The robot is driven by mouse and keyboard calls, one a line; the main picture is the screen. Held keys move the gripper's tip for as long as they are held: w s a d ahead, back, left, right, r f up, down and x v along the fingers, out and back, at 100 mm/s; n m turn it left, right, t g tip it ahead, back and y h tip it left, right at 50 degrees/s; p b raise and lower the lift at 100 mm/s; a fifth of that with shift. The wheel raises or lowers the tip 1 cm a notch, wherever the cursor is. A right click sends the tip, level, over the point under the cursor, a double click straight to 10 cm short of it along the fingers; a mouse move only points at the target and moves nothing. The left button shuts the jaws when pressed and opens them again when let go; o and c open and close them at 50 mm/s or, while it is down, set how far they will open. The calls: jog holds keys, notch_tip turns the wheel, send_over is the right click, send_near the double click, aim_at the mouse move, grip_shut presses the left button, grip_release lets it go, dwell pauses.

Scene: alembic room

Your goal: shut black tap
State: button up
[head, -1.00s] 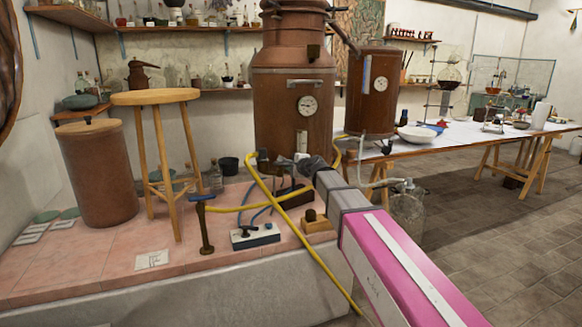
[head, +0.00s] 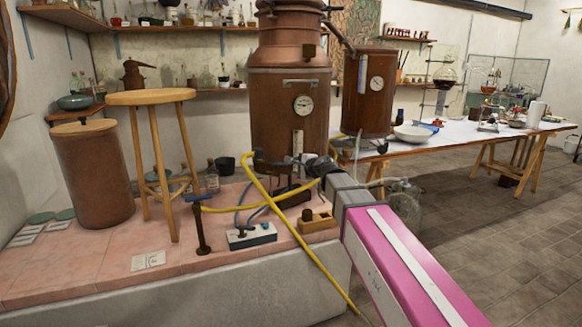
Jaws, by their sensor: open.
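My gripper (head: 312,164) is at the end of my pink and grey arm, in front of the lower part of the large copper still (head: 290,122). It is small and dark in the view; it is open, with nothing seen between its fingers. A small black tap (head: 382,146) shows low on the smaller copper vessel (head: 368,92), right of my gripper. Another dark fitting (head: 260,157) sits low on the large still, left of my gripper. I cannot tell which is the task's black tap or how its handle is turned. My gripper's contact with anything is unclear.
A yellow hose (head: 285,222) crosses the tiled ledge below my gripper. A blue-handled stand tap (head: 200,222), a white and blue switch box (head: 251,236) and a wooden block (head: 315,221) stand there. A wooden stool (head: 150,97) is left; a long table (head: 460,132) is right.

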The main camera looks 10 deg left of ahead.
jog(key=v, duration=0.3)
jog(key=shift+s+d+r, duration=0.1)
jog(key=shift+s+d, duration=0.15)
jog(key=s+d+f+n+g+h, duration=0.3)
jog(key=s+d+f+n, duration=0.1)
jog(key=d+f, duration=0.6)
jog(key=s+d+f+n+g+h, duration=0.3)
jog(key=d+f, duration=0.4)
jog(key=f, duration=0.6)
jog(key=s+d+f+n+g+h, duration=0.4)
jog(key=s+d+f, duration=0.7)
jog(key=s+d, duration=0.3)
jog(key=shift+d+f+n+g, duration=0.25)
jog(key=shift+d+n+g, duration=0.15)
jog(key=shift+d+n, duration=0.3)
